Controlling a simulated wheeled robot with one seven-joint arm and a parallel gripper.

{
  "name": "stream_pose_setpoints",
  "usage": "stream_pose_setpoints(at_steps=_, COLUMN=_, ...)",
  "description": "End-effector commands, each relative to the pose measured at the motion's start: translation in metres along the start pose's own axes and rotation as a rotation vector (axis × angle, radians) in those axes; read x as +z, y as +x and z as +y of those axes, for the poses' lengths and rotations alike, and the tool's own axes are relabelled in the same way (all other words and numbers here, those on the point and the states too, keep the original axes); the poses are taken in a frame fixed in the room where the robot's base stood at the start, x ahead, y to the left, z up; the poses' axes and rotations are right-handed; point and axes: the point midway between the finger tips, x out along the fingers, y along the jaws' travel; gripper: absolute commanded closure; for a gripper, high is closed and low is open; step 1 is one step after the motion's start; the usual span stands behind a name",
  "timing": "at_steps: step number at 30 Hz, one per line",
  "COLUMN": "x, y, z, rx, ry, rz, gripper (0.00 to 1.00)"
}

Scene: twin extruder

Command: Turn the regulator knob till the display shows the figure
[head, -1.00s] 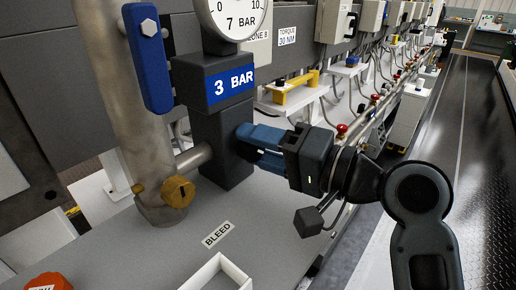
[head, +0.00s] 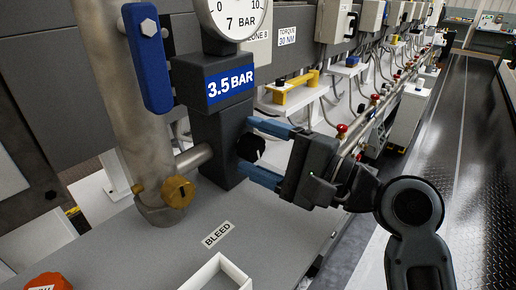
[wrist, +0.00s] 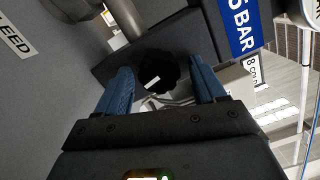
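The black regulator knob (head: 251,149) sticks out of the side of the dark regulator block (head: 218,150). The blue display (head: 230,84) on the block reads 3.5 BAR.
A brass valve knob (head: 178,192) sits left of the block, near the BLEED label (head: 218,233). A blue lever (head: 148,55) hangs on the upright pipe. A white open-topped box (head: 235,270) and a red-orange knob (head: 48,282) stand at the front.

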Motion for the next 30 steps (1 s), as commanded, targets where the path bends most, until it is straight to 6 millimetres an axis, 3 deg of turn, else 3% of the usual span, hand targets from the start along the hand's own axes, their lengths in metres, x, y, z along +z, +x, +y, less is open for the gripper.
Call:
stream_pose_setpoints(at_steps=3, x=0.000, y=0.000, z=0.000, rx=0.000, ry=-0.001, rz=-0.001, gripper=0.19)
stream_pose_setpoints(at_steps=11, x=0.001, y=-0.001, z=0.000, rx=0.000, ry=-0.001, rz=-0.001, gripper=0.19)
stream_pose_setpoints(at_steps=30, x=0.009, y=-0.056, z=-0.001, rx=0.000, ry=-0.001, rz=0.000, gripper=0.19)
